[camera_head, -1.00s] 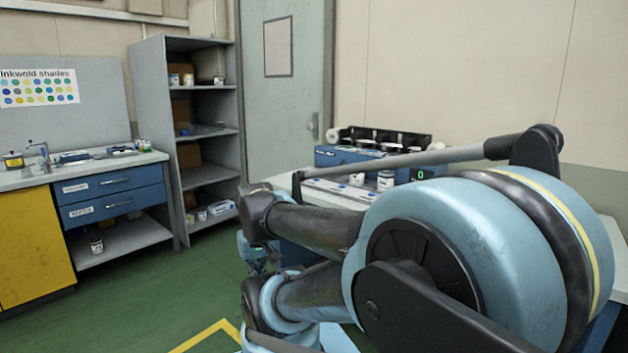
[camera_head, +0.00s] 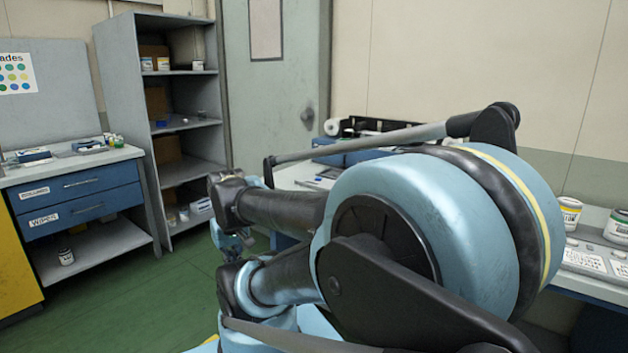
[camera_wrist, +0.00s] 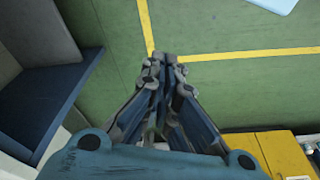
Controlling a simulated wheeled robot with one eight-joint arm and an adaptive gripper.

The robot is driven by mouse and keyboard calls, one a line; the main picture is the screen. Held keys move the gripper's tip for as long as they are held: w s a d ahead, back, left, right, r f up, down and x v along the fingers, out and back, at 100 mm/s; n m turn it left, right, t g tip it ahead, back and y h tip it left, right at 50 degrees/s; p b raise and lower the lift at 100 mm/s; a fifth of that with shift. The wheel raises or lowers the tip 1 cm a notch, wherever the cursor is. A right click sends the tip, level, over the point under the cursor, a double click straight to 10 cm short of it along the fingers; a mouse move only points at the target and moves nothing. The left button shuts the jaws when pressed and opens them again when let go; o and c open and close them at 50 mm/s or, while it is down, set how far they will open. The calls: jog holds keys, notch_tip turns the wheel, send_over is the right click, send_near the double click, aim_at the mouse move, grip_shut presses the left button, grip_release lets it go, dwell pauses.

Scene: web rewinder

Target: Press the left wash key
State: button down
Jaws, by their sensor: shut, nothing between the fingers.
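I cannot make out a wash key in either view. A blue machine (camera_head: 345,153) with a black top stands on the bench by the back wall in the head view, and my arm hides most of it. My gripper (camera_wrist: 166,62) is shut and empty in the wrist view, pointing down over the green floor. In the head view only a small part of my gripper (camera_head: 228,240) shows, left of my arm and well apart from the machine.
A grey shelf unit (camera_head: 128,105) and a counter with blue drawers (camera_head: 75,200) stand at left. A bench (camera_head: 592,283) with tubs and printed cards is at right. Green floor (camera_head: 140,290) lies open in front. A door (camera_head: 270,90) is behind.

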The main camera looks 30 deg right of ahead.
jog(key=w+d+r+m+t+y, duration=0.1)
jog(key=w+d+r+m, duration=0.1)
jog(key=w+d+r, duration=0.4)
jog(key=w+d+r+m+t, duration=0.1)
jog(key=w+d+r, duration=0.3)
jog(key=w, duration=0.5)
jog(key=w+d+r+m+t+y, duration=0.1)
jog(key=w+d+r+m, duration=0.1)
jog(key=w+d+r, duration=0.4)
jog(key=w+d+r+m+t, duration=0.1)
jog(key=w+d, duration=0.2)
jog(key=d, duration=0.7)
jog(key=w+d+r+m+t+h, duration=0.1)
jog(key=w+d+m, duration=0.1)
jog(key=d, duration=0.8)
jog(key=w+d+r+m+t+h, duration=0.1)
jog(key=w+d, duration=0.3)
jog(key=d, duration=0.6)
jog(key=shift+d+r+m+t, duration=0.3)
jog(key=shift+d+r+t, duration=0.05)
jog(key=shift+r+t, duration=0.2)
jog(key=shift+f, duration=4.4)
